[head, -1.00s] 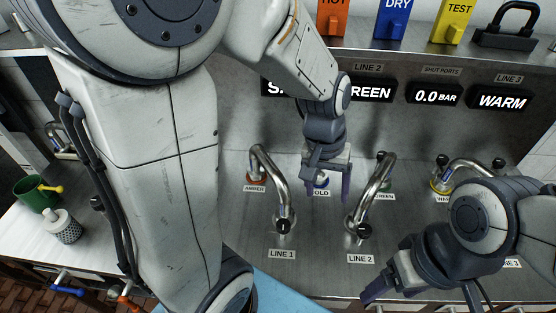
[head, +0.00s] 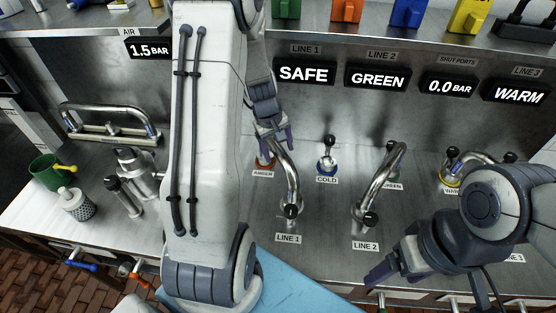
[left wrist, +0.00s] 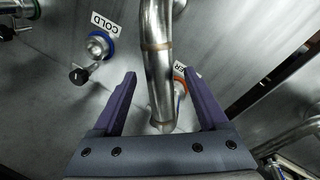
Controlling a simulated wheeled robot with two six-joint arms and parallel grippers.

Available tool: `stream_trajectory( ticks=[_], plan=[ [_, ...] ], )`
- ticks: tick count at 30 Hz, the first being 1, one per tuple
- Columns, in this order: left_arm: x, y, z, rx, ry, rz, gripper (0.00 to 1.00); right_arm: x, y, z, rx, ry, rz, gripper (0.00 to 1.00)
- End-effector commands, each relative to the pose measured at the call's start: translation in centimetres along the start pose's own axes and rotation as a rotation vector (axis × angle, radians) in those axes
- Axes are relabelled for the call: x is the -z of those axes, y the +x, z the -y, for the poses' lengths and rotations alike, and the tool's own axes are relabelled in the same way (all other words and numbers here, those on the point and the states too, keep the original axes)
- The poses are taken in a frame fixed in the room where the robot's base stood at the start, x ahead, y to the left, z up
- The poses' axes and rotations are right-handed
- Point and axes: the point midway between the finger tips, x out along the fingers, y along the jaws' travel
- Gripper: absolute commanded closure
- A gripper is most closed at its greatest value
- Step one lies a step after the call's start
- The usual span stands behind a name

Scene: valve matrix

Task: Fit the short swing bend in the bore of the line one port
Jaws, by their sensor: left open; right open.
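A polished curved bend (head: 287,175) runs from the AMBER port (head: 264,161) to the LINE 1 port (head: 291,210); I cannot tell whether it is the short one. My left gripper (head: 274,140) is open above its AMBER end. In the left wrist view the bend (left wrist: 158,65) runs between the two open fingers (left wrist: 162,105), with the orange ring of AMBER partly hidden behind it; I cannot tell whether they touch. A similar bend (head: 380,180) spans GREEN to LINE 2. My right gripper (head: 382,276) is open and empty at the front edge, its far finger partly hidden.
The COLD port (head: 327,167) stands bare with a blue ring and black-knobbed lever. A long bend (head: 105,108) lies at the left on a rack, beside metal fittings (head: 135,180), a green mug (head: 46,172) and a perforated canister (head: 76,204). Signs read SAFE (head: 304,74) and GREEN.

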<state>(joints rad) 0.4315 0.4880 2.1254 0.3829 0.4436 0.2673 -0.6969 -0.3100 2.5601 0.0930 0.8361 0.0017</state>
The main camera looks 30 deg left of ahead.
Motion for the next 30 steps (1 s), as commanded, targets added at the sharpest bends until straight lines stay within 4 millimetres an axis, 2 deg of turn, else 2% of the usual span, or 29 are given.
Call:
stream_trajectory(
  ticks=[5, 9, 18, 20, 24, 30],
  plan=[
    [0.1, 2.4, 0.0, 0.004, -0.001, 0.004, 0.23, 0.1, -0.9, 0.1, 0.000, 0.000, 0.000, 0.21],
    [0.1, 4.2, 0.0, 0.002, 0.000, 0.002, 0.23, 0.0, -0.7, 0.1, 0.000, 0.000, 0.000, 0.21],
    [0.2, 4.7, 0.0, 0.001, 0.000, -0.001, 0.23, 0.0, -0.7, 0.1, 0.000, 0.000, 0.000, 0.21],
    [0.2, 4.6, 0.0, 0.001, 0.000, -0.001, 0.46, 0.0, -0.7, 0.1, 0.000, 0.000, 0.000, 0.21],
    [0.2, 4.6, 0.1, 0.001, -0.001, -0.001, 1.00, 0.0, -0.7, 0.1, 0.000, 0.000, 0.000, 0.21],
    [0.2, 4.6, 0.1, 0.001, -0.001, -0.001, 1.00, 0.0, -0.7, 0.1, 0.000, 0.000, 0.000, 0.21]
  ],
)
